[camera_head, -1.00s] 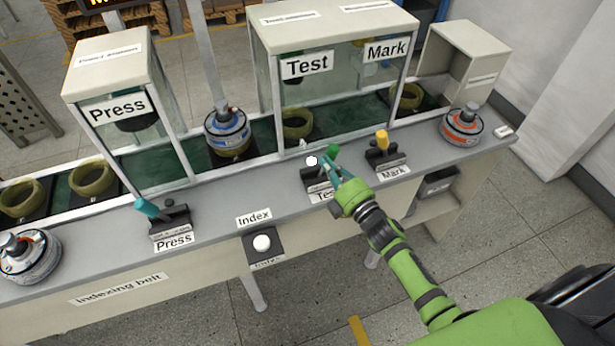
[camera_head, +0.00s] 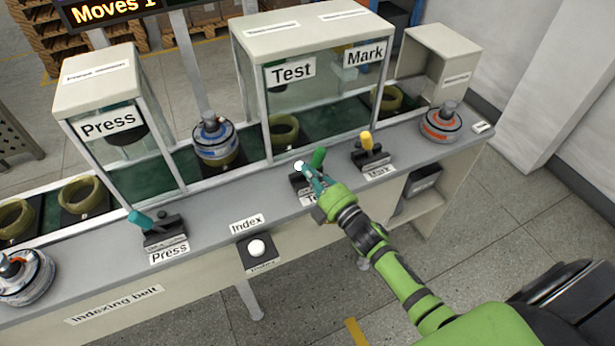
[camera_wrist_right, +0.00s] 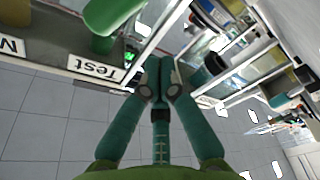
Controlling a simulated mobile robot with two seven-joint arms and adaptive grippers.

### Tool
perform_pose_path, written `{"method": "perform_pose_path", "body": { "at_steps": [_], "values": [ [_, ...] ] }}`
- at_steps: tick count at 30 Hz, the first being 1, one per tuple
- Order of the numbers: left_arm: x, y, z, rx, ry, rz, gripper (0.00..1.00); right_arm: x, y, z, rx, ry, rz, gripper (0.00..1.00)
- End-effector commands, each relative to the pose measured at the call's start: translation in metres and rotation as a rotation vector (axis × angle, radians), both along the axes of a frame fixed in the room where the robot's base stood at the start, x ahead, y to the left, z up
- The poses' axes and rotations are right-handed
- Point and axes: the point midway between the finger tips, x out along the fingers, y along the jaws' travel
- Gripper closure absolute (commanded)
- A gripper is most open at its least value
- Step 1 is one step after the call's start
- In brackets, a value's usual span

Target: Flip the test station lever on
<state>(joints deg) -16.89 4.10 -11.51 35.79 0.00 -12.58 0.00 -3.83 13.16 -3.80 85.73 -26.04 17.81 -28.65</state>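The test station lever has a green handle (camera_head: 318,158) that stands up, leaning slightly right, from a dark base on the grey ledge behind the Test label (camera_head: 308,199). In the right wrist view the green handle (camera_wrist_right: 104,28) shows large at the upper left, beside the fingers. My right gripper (camera_head: 306,173) is just left and in front of the handle, over the lever base, partly hiding it. In the wrist view its teal fingers (camera_wrist_right: 160,75) meet at the tips with nothing between them. I cannot tell whether they touch the lever. My left gripper is not in view.
The Mark lever (camera_head: 367,142), yellow, stands close to the right. The Press lever (camera_head: 140,219), teal, leans left further along. A white Index button (camera_head: 257,248) is on the front. The glass Test housing (camera_head: 291,71) rises behind the ledge.

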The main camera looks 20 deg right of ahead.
Motion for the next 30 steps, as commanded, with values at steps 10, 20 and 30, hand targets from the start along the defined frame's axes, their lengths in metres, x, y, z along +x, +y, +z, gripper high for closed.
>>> {"method": "perform_pose_path", "body": {
  "at_steps": [10,20,30],
  "values": [
    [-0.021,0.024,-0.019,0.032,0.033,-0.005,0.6,-0.074,-0.018,-0.008,-0.001,0.002,0.001,1.0],
    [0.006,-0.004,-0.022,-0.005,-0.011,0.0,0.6,-0.097,-0.024,-0.007,0.0,-0.001,0.002,1.0],
    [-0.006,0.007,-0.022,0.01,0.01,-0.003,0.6,-0.097,-0.024,-0.007,0.0,0.0,0.001,1.0]
  ]
}}
